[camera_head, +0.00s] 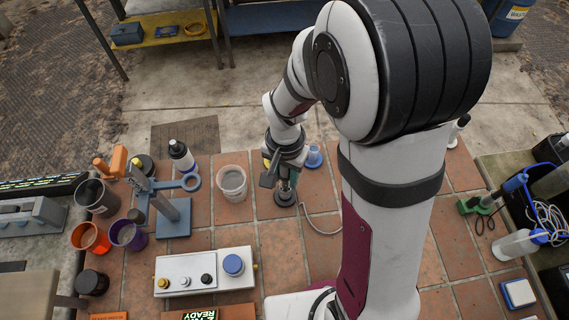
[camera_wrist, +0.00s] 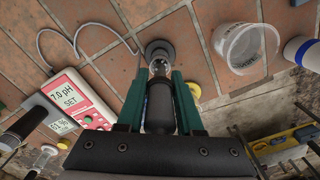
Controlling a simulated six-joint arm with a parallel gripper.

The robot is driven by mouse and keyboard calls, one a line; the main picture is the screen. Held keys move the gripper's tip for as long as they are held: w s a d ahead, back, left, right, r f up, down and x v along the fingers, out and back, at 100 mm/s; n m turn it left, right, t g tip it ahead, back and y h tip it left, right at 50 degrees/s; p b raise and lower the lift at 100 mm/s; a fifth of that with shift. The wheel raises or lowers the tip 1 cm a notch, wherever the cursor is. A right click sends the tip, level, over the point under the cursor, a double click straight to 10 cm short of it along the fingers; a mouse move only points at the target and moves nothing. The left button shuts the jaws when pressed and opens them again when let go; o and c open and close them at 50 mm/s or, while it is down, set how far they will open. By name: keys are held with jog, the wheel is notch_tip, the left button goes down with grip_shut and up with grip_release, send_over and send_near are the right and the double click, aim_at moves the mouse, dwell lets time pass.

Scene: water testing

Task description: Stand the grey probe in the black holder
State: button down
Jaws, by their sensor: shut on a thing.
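My gripper (camera_wrist: 158,80) has green fingers and is shut on the grey probe (camera_wrist: 160,108), a dark cylinder with a clear tip, in the wrist view. The probe tip points at the round black holder (camera_wrist: 160,47), whose rim shows around and behind it. In the head view my gripper (camera_head: 285,178) is right above the black holder (camera_head: 285,197), which stands on the tiles. The probe looks roughly upright there. I cannot tell whether its tip is inside the holder or just over it.
A white cup (camera_head: 232,183) stands close left of the holder, and a blue-capped item (camera_head: 314,157) close behind on the right. A thin pale cable (camera_head: 312,222) runs on the tiles from the holder area. A pH meter (camera_wrist: 75,98) shows in the wrist view. A blue stand (camera_head: 174,215) is farther left.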

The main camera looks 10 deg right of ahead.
jog(key=shift+f, duration=0.85)
jog(key=shift+c, duration=2.4)
grip_release()
jog(key=shift+r, duration=3.95)
